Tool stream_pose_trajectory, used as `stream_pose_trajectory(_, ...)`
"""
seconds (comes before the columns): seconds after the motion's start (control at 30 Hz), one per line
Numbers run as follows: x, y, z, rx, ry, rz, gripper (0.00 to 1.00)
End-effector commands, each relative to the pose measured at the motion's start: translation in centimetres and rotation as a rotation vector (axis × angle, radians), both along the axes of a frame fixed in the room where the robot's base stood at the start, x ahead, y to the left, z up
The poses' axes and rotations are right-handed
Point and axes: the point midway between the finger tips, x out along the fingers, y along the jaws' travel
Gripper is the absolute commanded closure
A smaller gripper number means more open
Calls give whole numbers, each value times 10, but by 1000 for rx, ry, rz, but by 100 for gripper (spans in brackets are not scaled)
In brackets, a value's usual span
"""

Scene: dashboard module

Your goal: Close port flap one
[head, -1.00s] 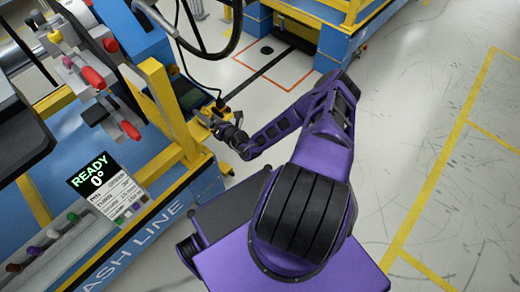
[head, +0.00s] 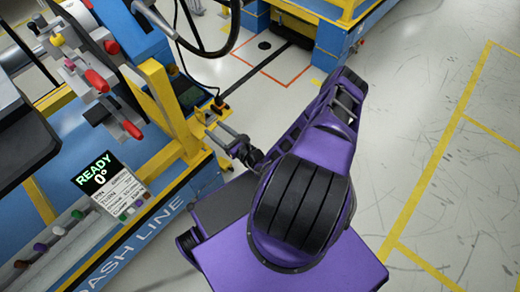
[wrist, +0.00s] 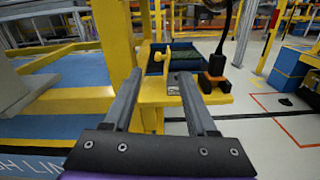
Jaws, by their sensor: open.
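My gripper (head: 218,132) is open and empty at the right edge of the yellow and blue workstation. In the wrist view its two grey fingers (wrist: 159,76) point forward, well apart. A yellow bracket plate (wrist: 172,98) shows between and beyond them; I cannot tell whether they touch it. A yellow knobbed piece (wrist: 170,60) stands above the plate. A dark box with a greenish panel (wrist: 187,57) sits behind. I cannot make out port flap one for certain in either view.
A yellow post (wrist: 112,40) stands close to the left finger. An orange and black tool (wrist: 215,72) sits on the bracket's right, with a cable above. Red-handled clamps (head: 97,80) and a READY display (head: 97,172) are on the workstation. The floor at right (head: 440,170) is clear.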

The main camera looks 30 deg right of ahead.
Motion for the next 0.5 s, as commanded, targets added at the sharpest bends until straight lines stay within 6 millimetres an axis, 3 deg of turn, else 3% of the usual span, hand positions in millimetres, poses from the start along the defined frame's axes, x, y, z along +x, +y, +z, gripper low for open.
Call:
stream_pose_trajectory(0.4,-74,-20,0,1,2,-3,43)
stream_pose_trajectory(0.5,-82,-8,-4,-58,28,117,43)
